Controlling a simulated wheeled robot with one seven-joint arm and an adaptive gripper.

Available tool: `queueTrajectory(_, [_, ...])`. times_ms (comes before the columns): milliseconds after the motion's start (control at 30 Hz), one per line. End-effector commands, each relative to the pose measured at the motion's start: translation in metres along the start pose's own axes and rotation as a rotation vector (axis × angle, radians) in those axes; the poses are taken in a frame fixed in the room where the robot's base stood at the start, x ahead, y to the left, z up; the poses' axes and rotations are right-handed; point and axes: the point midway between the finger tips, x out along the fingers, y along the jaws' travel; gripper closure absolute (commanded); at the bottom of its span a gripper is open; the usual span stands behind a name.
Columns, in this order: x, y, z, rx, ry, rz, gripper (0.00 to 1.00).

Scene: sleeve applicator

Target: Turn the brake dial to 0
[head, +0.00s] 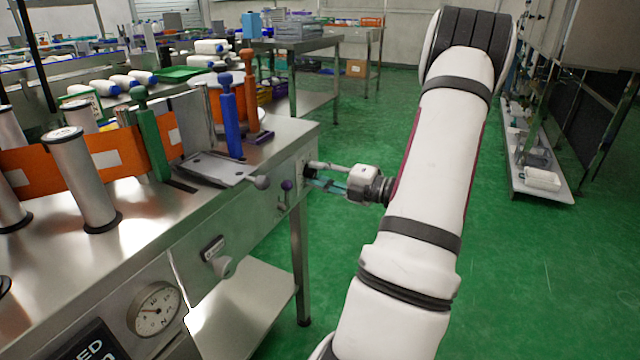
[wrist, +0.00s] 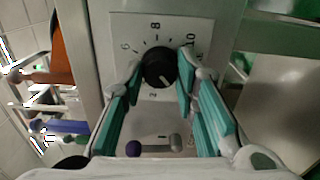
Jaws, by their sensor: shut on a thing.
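The brake dial is a round black knob (wrist: 158,69) on a pale scale plate (wrist: 135,28) in the wrist view. The figures 2, 6, 8 and 10 show around it; I cannot see a 0. A white mark on the knob points to the lower right. My gripper (wrist: 160,80) is shut on the knob, with one teal-padded finger on each side.
A purple-knobbed lever (wrist: 133,148) sits just below the dial in the wrist view. A round gauge (head: 155,308) is on the machine's front. Green floor (head: 340,120) is clear beyond.

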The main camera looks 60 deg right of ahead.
Motion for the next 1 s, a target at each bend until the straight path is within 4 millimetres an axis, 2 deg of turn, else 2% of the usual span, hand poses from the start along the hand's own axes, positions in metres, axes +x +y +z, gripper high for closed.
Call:
queueTrajectory(233, [-0.0006, -0.0015, 0.0008, -0.064, -0.004, -0.003, 1.0])
queueTrajectory(700, [-0.0006, -0.0007, 0.0009, -0.075, -0.003, -0.003, 1.0])
queueTrajectory(733, [-0.0006, -0.0007, 0.0009, -0.075, -0.003, -0.003, 0.68])
queueTrajectory(800, [-0.0005, -0.0006, 0.0008, -0.075, -0.003, -0.003, 0.52])
queueTrajectory(1000, [-0.0002, -0.0003, 0.0004, -0.075, -0.001, -0.001, 0.52])
